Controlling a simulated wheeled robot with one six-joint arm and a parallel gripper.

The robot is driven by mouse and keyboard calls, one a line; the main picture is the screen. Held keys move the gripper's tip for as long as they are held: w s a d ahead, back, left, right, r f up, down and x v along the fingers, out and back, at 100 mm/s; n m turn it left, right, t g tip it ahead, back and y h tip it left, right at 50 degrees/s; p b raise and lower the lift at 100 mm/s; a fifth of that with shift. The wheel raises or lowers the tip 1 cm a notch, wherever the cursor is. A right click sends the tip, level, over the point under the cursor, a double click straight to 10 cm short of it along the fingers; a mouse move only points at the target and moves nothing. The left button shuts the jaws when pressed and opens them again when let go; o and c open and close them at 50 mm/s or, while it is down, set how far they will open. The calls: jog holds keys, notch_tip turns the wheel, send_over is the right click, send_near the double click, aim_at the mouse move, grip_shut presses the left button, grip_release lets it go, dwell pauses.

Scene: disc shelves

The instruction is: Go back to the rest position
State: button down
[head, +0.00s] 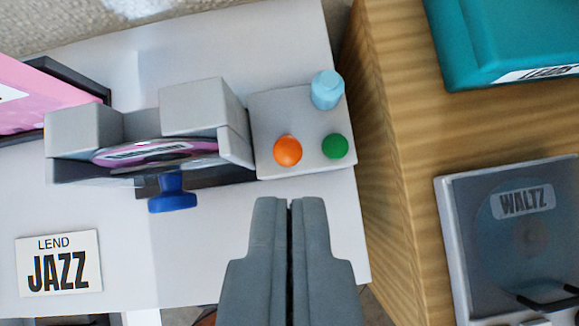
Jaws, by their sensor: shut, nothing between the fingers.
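My gripper (290,203) is shut and empty, its two grey fingers together at the bottom middle of the view. Its tips appear just below a grey button panel (262,104) with an orange button (287,150), a green button (335,146) and a light blue knob (327,89). I cannot tell how high the fingers are above the white surface (210,260). Left of the panel, a grey disc device (200,104) holds a pink and purple disc (160,150), with a blue knob (172,195) on its front.
A wooden surface (405,190) fills the right side. It carries a teal box (510,45) labelled LEADS and a grey case (460,270) labelled WALTZ. A LEND JAZZ card (58,263) lies lower left. A pink item (45,90) in a dark holder stands upper left.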

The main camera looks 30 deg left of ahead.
jog(key=s+r+t, duration=0.2)
jog(key=s+t, duration=0.3)
jog(key=s, duration=0.6)
jog(key=s+r+m+t+h, duration=0.1)
jog(key=s+r+t, duration=0.2)
jog(key=s, duration=0.8)
jog(key=shift+a+r+m+t+h, duration=0.3)
jog(key=shift+a+r+t, duration=0.05)
jog(key=shift+t, duration=0.75)
